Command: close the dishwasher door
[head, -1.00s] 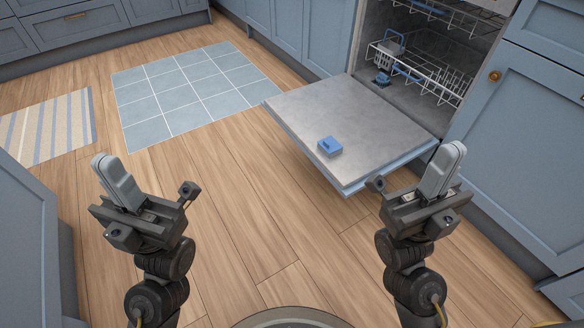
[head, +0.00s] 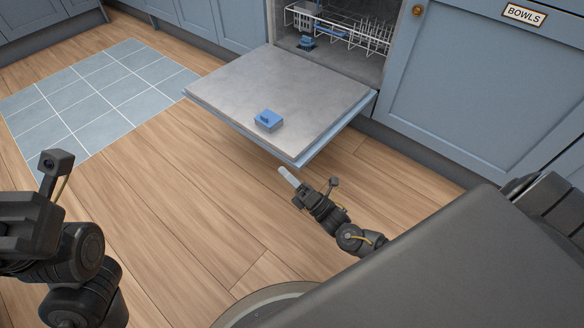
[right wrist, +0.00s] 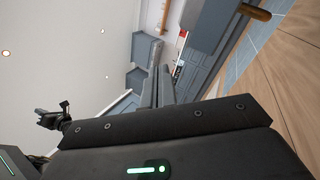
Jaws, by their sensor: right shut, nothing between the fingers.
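The dishwasher door (head: 235,90) hangs open, lying about flat above the floor, its grey inner face up. A blue block (head: 268,121) sits on that face. Behind it the dishwasher (head: 345,62) shows its white wire rack. My right gripper (head: 288,177) is shut and empty, just in front of the door's near corner in the picture. I see no contact, and its height against the door is unclear. Its closed pale fingers also show in the right wrist view (right wrist: 160,78); I cannot make out the door there. Only the wrist of my left arm shows at the left; its fingers are outside the picture.
Blue cabinets (head: 480,80) flank the dishwasher, the right one with a BOWLS label (head: 524,14). A tiled blue-grey mat (head: 95,95) lies left of the door. The wooden floor in front of the door is clear. My own dark arm part covers the lower right.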

